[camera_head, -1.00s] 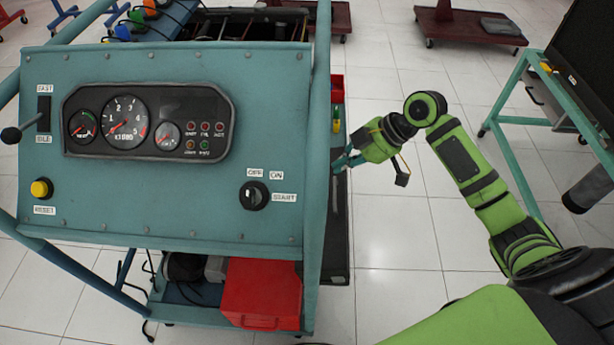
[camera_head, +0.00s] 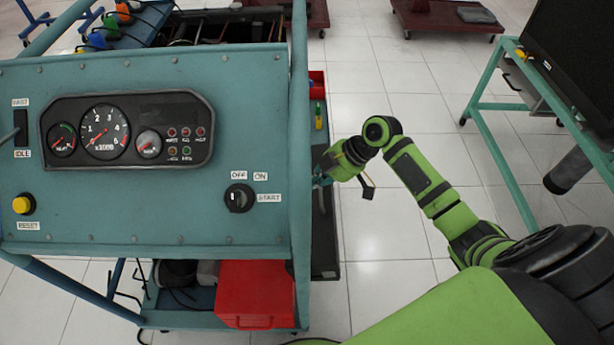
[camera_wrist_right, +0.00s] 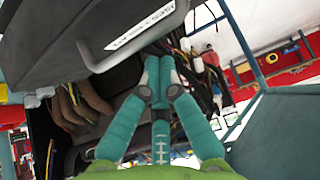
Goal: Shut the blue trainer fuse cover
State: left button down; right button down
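The blue trainer (camera_head: 150,80) fills the left of the head view, with its gauge panel facing me. A dark grey cover (camera_wrist_right: 60,35) with a metal handle and a white label crosses the top left of the right wrist view. It looks raised, above a dark opening with wires; I cannot read its label surely. My right gripper (camera_wrist_right: 159,75) has teal fingers brought together at their tips, below and right of the handle, with nothing seen between them. In the head view it is at the trainer's right side, partly hidden by the frame post. My left gripper is out of view.
A red box (camera_head: 254,294) sits on the trainer's lower shelf. A teal stand with a black screen (camera_head: 572,60) is at the right. Clear tiled floor lies between stand and trainer. Wires (camera_wrist_right: 190,60) and teal frame panels surround the right gripper.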

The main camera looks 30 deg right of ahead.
aim_at(332, 197)
dwell(0.3)
jog(key=d+f, duration=0.1)
jog(key=s+d, duration=0.1)
jog(key=d+f, duration=0.1)
jog(key=d, duration=0.1)
jog(key=shift+s+f, duration=0.3)
jog(key=shift+s, duration=0.1)
jog(key=shift+a, duration=0.1)
jog(key=shift+r, duration=0.15)
jog(key=v, duration=1.2)
jog(key=shift+w, duration=0.1)
